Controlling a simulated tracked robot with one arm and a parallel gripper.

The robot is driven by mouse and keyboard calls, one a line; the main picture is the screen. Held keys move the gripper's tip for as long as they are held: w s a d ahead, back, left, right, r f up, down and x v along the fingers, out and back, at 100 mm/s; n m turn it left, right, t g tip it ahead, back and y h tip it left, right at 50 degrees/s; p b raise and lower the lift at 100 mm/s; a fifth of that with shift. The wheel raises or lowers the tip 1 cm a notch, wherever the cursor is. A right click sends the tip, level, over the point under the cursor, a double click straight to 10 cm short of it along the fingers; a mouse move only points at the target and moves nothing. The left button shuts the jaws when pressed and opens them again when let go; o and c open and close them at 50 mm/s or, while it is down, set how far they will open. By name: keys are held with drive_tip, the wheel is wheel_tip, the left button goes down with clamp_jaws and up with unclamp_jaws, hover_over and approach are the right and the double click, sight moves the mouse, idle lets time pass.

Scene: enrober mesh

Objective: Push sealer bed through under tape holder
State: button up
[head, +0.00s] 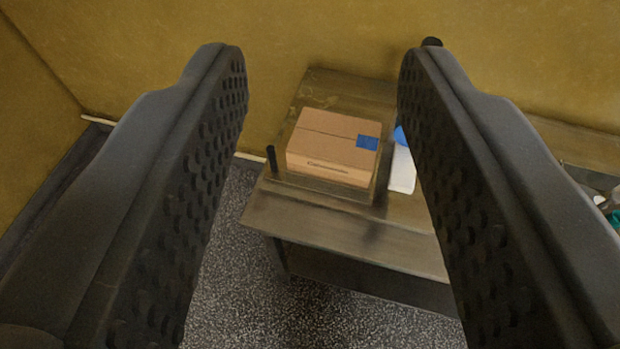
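My gripper (322,58) is wide open and empty, its two dark, dimpled fingers large in the foreground. Between and beyond them, a flat wooden board (300,186), which looks like the sealer bed, lies on a table. A closed cardboard box (325,140) with a blue patch on its right side rests on it. A short black upright peg (271,160) stands at the board's left front. Right of the box is a white item (402,170) with a blue part above it, partly hidden by the right finger. I cannot tell whether it is the tape holder.
The dark wooden table (330,228) stands against a mustard wall (320,30). Its right part is hidden behind the right finger. Several small items, one teal (614,220), show at the right edge. Speckled grey floor (235,270) is clear in front and left of the table.

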sight(270, 155)
drive_tip(key=w+a+f+t+y+b, duration=0.1)
drive_tip(key=w+a+f, duration=0.4)
drive_tip(key=w+f, duration=0.75)
drive_tip(key=w+a+f+y+b, duration=0.1)
drive_tip(key=w+a+f, duration=0.4)
drive_tip(key=w+f, duration=0.7)
wheel_tip(270, 155, down, 29)
drive_tip(key=a+m+t+h, duration=0.1)
drive_tip(key=a+t+h, duration=0.1)
drive_tip(key=h, duration=0.2)
drive_tip(key=w, duration=0.9)
drive_tip(key=w+d, duration=0.1)
drive_tip(key=w, duration=0.3)
drive_tip(key=shift+w, duration=0.25)
clamp_jaws()
